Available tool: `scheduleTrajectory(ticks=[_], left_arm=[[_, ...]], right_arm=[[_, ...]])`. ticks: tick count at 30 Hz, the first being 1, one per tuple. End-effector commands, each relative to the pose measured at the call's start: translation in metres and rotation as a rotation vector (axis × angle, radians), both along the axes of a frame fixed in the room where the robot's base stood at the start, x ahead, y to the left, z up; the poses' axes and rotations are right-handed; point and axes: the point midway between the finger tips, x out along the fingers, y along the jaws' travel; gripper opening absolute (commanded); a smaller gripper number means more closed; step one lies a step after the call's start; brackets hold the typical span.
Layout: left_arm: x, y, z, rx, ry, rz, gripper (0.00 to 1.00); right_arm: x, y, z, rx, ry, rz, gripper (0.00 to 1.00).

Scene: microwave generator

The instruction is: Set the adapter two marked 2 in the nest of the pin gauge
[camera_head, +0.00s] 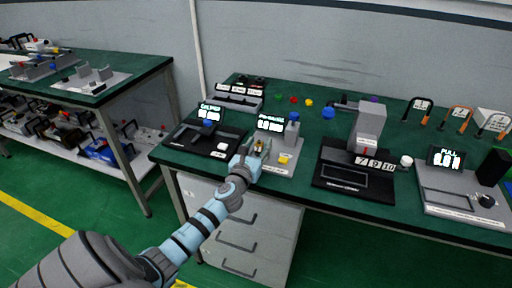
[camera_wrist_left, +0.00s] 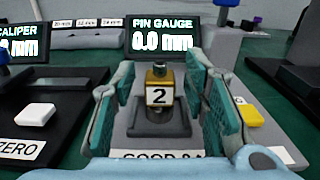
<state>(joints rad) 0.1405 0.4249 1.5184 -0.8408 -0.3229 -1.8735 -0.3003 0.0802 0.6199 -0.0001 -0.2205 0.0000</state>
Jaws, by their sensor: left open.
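The adapter marked 2 (camera_wrist_left: 159,96), a small gold piece with a white number label, stands upright in the middle of the left wrist view. It appears to sit at the dark nest (camera_wrist_left: 158,124) of the pin gauge; I cannot tell how fully it is seated. The pin gauge has a grey plate (camera_wrist_left: 122,140) and a display (camera_wrist_left: 164,34) reading 0.0 mm; it also shows in the head view (camera_head: 285,168). My left gripper (camera_head: 259,147) is open, its green-padded fingers (camera_wrist_left: 163,88) on either side of the adapter with visible gaps. My right gripper is not in view.
The caliper station (camera_head: 205,137) stands just left of the pin gauge. A yellow button (camera_head: 284,159) lies right of the nest. A blue-topped grey post (camera_head: 292,127) rises behind it. A black-based gauge (camera_head: 345,175) stands to the right.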

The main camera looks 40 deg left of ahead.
Motion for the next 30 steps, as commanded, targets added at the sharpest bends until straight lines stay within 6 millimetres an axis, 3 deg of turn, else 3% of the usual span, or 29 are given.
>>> scheduleTrajectory(ticks=[5,12,16,21,30], left_arm=[[-0.020,-0.007,0.003,0.003,0.002,-0.001,0.41],[-0.081,-0.028,0.003,0.002,0.003,-0.002,0.41],[-0.105,-0.036,0.003,0.001,0.001,-0.001,0.41],[-0.114,-0.039,0.004,0.001,-0.001,0.000,0.41],[-0.114,-0.039,0.004,0.000,-0.001,0.000,0.41]], right_arm=[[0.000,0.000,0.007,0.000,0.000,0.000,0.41],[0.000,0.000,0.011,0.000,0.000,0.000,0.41],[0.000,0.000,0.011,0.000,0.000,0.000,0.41],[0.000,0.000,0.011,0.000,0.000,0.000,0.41],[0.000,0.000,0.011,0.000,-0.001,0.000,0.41]])
